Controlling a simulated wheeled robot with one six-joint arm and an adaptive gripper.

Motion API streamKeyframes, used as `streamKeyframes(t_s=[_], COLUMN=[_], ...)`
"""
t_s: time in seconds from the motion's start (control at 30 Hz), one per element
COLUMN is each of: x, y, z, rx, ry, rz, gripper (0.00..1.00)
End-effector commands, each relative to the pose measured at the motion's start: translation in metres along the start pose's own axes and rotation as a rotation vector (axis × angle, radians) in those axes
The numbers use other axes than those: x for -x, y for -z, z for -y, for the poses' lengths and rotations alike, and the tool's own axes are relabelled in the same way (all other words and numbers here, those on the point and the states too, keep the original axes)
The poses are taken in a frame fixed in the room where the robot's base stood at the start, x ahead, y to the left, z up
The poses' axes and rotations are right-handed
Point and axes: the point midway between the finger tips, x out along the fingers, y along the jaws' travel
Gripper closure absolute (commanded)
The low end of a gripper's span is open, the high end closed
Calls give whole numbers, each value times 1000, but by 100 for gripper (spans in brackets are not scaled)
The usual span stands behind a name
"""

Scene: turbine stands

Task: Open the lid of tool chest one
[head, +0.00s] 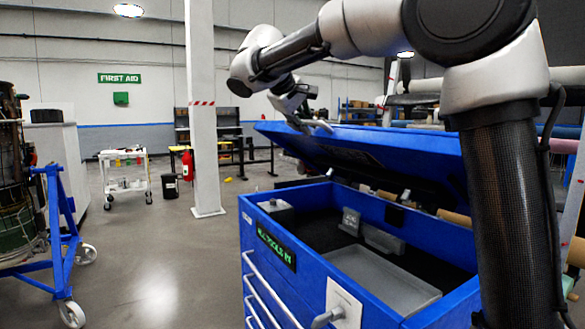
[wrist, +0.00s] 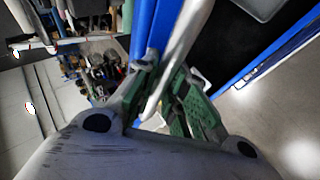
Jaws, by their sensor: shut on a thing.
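The blue tool chest (head: 262,225) stands at the lower right of the head view, with a green-lettered label on its front. Its lid (head: 375,150) is raised at a slant, and the open top compartment shows below it. My gripper (head: 305,124) is at the raised front edge of the lid. In the wrist view my gripper (wrist: 158,95) is shut on the pale bar-shaped lid handle (wrist: 182,50), next to the blue lid edge (wrist: 145,30). The exact finger contact is partly hidden.
The compartment holds a grey tray (head: 380,280) and small items. A blue wheeled turbine stand (head: 60,240) is at left. A white cart (head: 124,178), a white pillar (head: 203,120) and a red extinguisher (head: 187,165) stand behind. The floor left of the chest is clear.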

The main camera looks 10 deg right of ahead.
Motion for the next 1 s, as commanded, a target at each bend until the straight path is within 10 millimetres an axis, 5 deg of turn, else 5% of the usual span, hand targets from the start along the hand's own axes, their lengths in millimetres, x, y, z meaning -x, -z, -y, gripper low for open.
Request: streamKeyframes(t_s=[0.03, 0.2, 0.4, 0.7, 1.0], x=[3, 5, 1, -9, -18], y=[2, 2, 0, -3, -6], z=[-27, -99, -161, -217, -252], rx=[-29, -46, -41, -39, -36], ry=[31, 85, 83, 83, 83], rz=[-2, 2, 3, 3, 2], gripper=[100, 100, 100, 100, 100])
